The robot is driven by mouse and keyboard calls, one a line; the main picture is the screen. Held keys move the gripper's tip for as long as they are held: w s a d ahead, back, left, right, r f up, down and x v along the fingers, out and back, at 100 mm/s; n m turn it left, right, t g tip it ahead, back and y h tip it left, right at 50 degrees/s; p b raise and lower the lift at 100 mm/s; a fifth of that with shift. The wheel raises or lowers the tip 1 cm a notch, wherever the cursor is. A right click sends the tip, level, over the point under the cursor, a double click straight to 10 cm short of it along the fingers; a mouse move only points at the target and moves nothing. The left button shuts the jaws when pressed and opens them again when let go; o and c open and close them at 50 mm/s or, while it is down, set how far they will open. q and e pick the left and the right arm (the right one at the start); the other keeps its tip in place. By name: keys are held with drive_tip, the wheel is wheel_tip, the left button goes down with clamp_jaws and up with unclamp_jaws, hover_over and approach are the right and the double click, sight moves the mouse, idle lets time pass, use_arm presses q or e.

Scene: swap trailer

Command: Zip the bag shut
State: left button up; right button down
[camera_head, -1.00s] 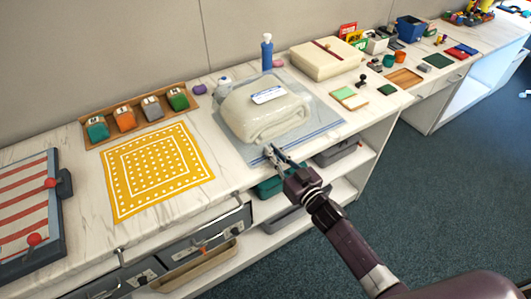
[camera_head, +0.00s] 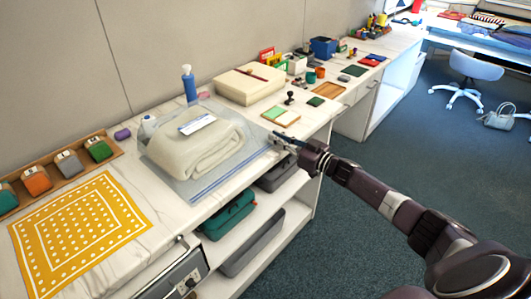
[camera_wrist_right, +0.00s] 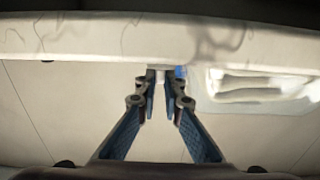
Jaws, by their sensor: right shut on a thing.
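The clear zip bag (camera_head: 180,187) lies flat on the counter with a folded cream blanket (camera_head: 200,146) and a white label (camera_head: 197,124) inside. Its blue-striped zip edge (camera_head: 232,177) runs along the counter's front. My right gripper (camera_head: 279,138) is at the right end of that edge. Its fingers are shut on a small blue piece, apparently the zip slider (camera_wrist_right: 180,72), mostly hidden by the fingertips. The bag also shows at the right of the right wrist view (camera_wrist_right: 255,85). My left gripper is not in view.
A yellow dotted cloth (camera_head: 80,228) lies to the left. Open shelves with a green case (camera_head: 228,215) are below.

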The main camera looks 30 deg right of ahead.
drive_tip(key=shift+w+d, duration=0.2)
drive_tip(key=shift+d, duration=0.45)
drive_tip(key=c, duration=2)
unclamp_jaws()
drive_tip(key=shift+c, duration=0.2)
drive_tip(key=shift+s+d+f, duration=0.1)
drive_tip(key=shift+s+d, duration=0.05)
drive_tip(key=shift+s, duration=0.25)
drive_tip(key=v, duration=1.1)
drive_tip(key=shift+s, duration=0.1)
